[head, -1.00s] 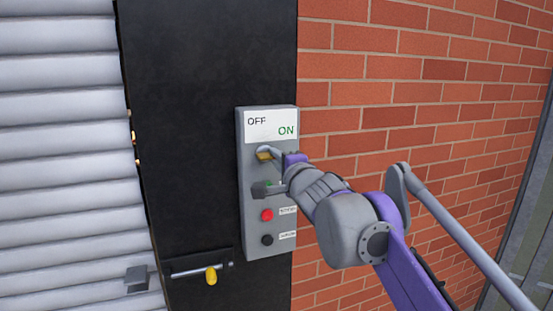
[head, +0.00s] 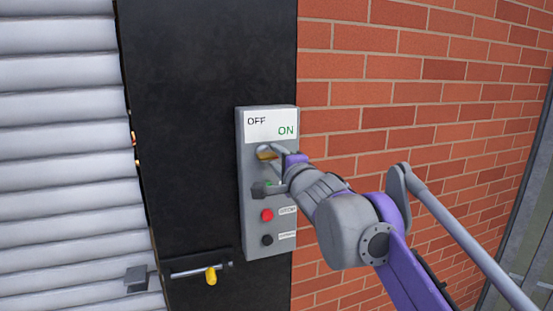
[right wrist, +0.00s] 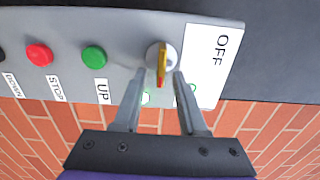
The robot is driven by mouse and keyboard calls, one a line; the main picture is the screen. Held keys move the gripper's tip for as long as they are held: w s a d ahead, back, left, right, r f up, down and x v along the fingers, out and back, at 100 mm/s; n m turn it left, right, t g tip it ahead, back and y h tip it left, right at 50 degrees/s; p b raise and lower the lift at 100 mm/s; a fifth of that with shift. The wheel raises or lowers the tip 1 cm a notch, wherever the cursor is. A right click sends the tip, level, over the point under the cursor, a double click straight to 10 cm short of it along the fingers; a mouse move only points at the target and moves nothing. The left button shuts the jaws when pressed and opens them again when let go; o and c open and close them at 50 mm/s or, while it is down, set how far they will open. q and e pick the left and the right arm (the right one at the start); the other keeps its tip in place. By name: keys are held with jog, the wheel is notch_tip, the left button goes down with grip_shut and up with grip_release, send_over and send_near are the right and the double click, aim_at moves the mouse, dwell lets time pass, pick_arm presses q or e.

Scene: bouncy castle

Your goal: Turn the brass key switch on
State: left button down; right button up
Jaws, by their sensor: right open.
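The brass key switch (head: 267,153) sits in the upper part of a grey control box (head: 245,200), below a white label (head: 271,125) reading OFF and ON. In the right wrist view the brass key (right wrist: 161,63) stands on its round silver base, its long side running up and down the picture. My right gripper (head: 262,170) is open at the box front. In the right wrist view its two fingers (right wrist: 155,75) lie on either side of the key's lower end, with a gap visible on both sides. My left gripper is not in view.
Below the key are a green button (right wrist: 94,57), a red button (head: 267,215) and a black button (head: 267,240). A dark panel (head: 210,90) with a latch (head: 211,276) is at left, beside a ribbed shutter (head: 60,150). A brick wall (head: 420,80) is at right.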

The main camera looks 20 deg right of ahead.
jog(key=s, duration=1)
jog(key=shift+s+d+b, duration=0.25)
jog(key=shift+s+b, duration=0.1)
jog(key=shift+b, duration=0.1)
jog(key=s+d+f+n+g+h+p, duration=0.1)
jog(key=s+d+f+n+g+h, duration=0.1)
jog(key=f, duration=0.4)
jog(key=s+d+f+n+g+h+p, duration=0.1)
jog(key=f+p, duration=0.1)
jog(key=f, duration=0.4)
jog(key=s+a+f+n+g+y+p, duration=0.1)
jog(key=s+a+f+n+g+p, duration=0.1)
jog(key=s+f+n+g, duration=0.2)
jog(key=s+a+f+n+g+y+p, duration=0.1)
jog(key=s+f+n+g, duration=0.4)
jog(key=s+f+n, duration=0.5)
jog(key=s+a+f, duration=0.1)
jog(key=s+f, duration=0.2)
jog(key=f, duration=0.4)
jog(key=s+f, duration=0.4)
jog(key=f, duration=0.3)
jog(key=shift+a+f+n+g+p, duration=0.3)
jog(key=shift+a+f+p, duration=0.05)
jog(key=shift+f+p, duration=0.05)
jog(key=shift+w+a, duration=0.1)
jog(key=shift+w, duration=0.05)
